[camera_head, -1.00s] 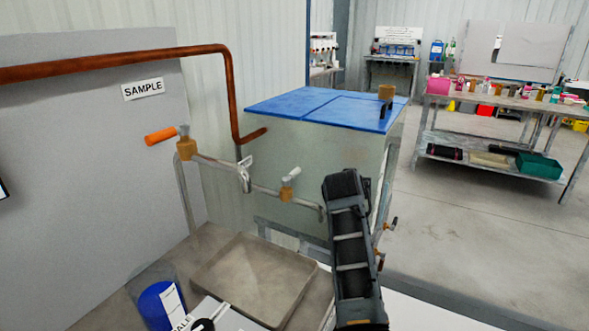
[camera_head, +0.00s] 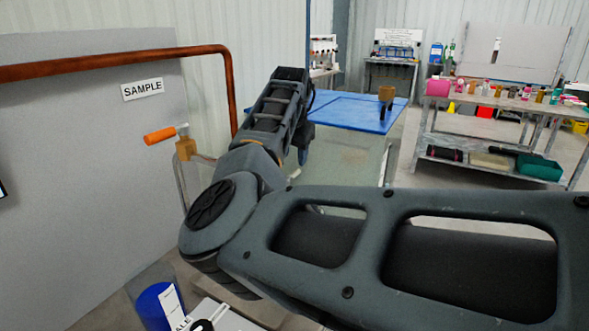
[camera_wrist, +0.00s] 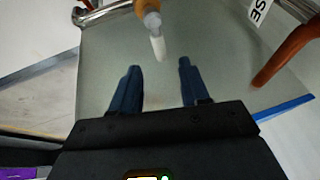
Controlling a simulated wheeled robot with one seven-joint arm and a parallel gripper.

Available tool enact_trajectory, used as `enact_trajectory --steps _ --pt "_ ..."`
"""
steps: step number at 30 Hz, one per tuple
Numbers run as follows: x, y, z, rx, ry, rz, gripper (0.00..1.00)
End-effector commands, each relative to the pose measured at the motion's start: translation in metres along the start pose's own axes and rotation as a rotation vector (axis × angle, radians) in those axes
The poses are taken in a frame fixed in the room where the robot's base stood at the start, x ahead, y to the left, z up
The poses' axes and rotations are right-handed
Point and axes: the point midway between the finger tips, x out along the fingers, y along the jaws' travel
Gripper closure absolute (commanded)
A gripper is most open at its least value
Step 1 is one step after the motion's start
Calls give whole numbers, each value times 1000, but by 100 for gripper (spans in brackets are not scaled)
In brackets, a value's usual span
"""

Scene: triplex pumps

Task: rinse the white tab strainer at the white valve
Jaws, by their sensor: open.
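The white valve shows in the wrist view as a white handle (camera_wrist: 158,42) on a brass-coloured body at the top middle. My gripper (camera_wrist: 159,65) is open and empty, with its two dark blue fingers apart. The white handle points down toward the gap between the fingertips and appears just beyond them; I cannot tell the exact distance. In the head view my arm covers the valve, spout and basin area. I cannot make out the white tab strainer in either current view.
An orange-handled valve (camera_head: 166,134) stands left of my arm, under the copper pipe (camera_head: 120,62). A blue container (camera_head: 158,305) is at the lower left. The blue-topped tank (camera_head: 350,110) is behind. A cluttered metal shelf (camera_head: 500,110) stands far right.

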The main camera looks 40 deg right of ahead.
Motion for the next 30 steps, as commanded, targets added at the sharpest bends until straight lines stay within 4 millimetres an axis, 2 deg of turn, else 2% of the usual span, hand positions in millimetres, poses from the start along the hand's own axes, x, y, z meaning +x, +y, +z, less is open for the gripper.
enact_trajectory --steps 6,12,24,30 --pt "35 1 0 0 -2 2 55" --pt "58 1 0 -1 0 2 55" --pt "66 1 0 0 2 0 56" --pt "65 1 0 0 2 0 75"
